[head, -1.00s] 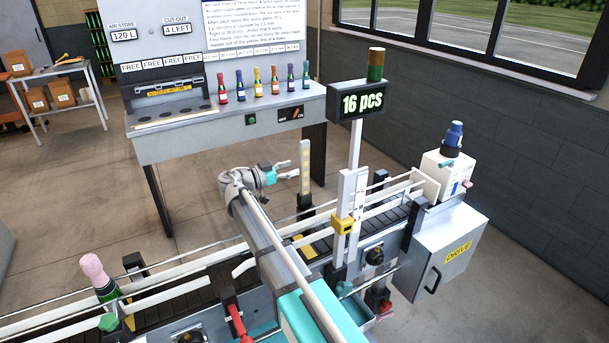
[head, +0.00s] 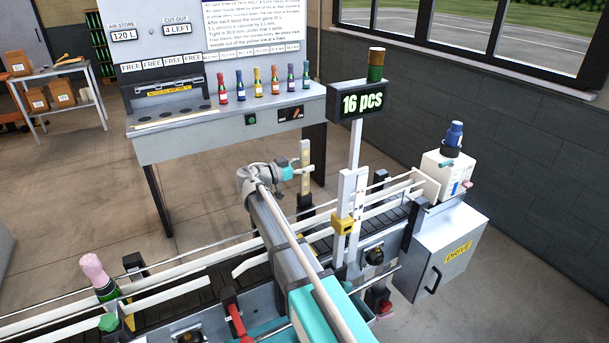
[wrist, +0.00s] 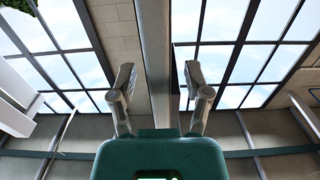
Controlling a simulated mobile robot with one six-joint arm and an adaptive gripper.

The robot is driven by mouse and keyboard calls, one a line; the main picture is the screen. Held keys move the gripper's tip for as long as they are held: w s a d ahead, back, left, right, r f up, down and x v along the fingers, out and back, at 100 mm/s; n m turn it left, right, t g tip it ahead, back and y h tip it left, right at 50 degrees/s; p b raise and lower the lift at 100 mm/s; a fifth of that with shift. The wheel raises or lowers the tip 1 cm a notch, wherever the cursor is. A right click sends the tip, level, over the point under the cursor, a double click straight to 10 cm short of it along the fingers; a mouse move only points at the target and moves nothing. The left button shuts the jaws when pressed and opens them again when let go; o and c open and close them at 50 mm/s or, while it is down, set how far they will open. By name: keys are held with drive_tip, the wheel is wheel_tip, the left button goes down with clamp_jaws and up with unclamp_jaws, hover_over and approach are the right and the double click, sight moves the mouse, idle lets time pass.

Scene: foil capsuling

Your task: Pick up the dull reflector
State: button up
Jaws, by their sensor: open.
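An upright pale yellowish strip on a dark foot (head: 305,188), which may be the dull reflector, stands at the far side of the conveyor. My gripper (head: 303,165) is at its upper part, with a finger overlapping it in the head view. I cannot tell whether the fingers touch it. In the wrist view my gripper (wrist: 157,78) has its two fingers wide apart. A grey upright bar (wrist: 156,50) shows between them; I cannot tell whether it is the strip or part of the building. No dull surface can be made out clearly.
The conveyor (head: 180,306) runs under my arm, with pale guide rails. A bench (head: 230,140) with several small coloured bottles stands behind. A pink-topped bottle (head: 95,272) is at the left.

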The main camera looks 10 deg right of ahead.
drive_tip(key=shift+c, duration=0.3)
clamp_jaws()
idle(0.3)
